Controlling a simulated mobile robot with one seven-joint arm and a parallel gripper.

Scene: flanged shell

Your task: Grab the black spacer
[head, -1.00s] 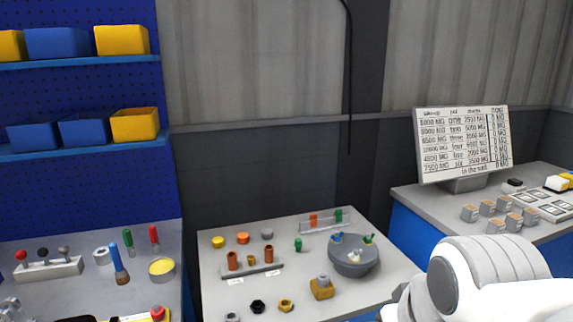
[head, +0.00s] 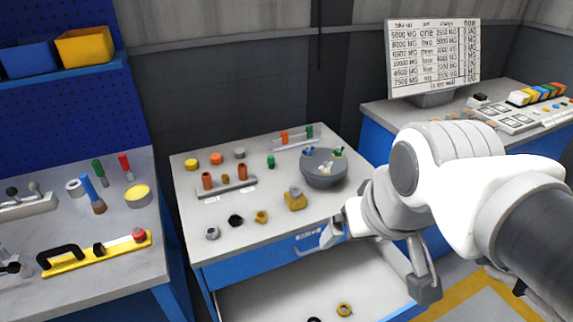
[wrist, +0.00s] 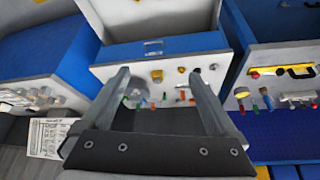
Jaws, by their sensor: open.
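A small black hexagonal ring (head: 235,221) lies on the front of the middle table, between a grey nut (head: 212,233) and a brass-coloured nut (head: 261,217). Another small black piece (head: 314,320) lies in the open drawer, cut off by the bottom edge of the head view. I cannot tell which of them is the spacer. My gripper (head: 378,262) is open and empty, in front of the table's right side and apart from both pieces. In the wrist view, its two fingers (wrist: 163,78) are spread, with the table beyond them.
The open drawer (head: 265,300) juts out below the tabletop and also holds a yellow ring (head: 344,310). A yellow block (head: 296,201) and a round grey bowl (head: 324,170) stand on the table's right. A left bench (head: 120,215) bears tools. The tabletop's front left is mostly clear.

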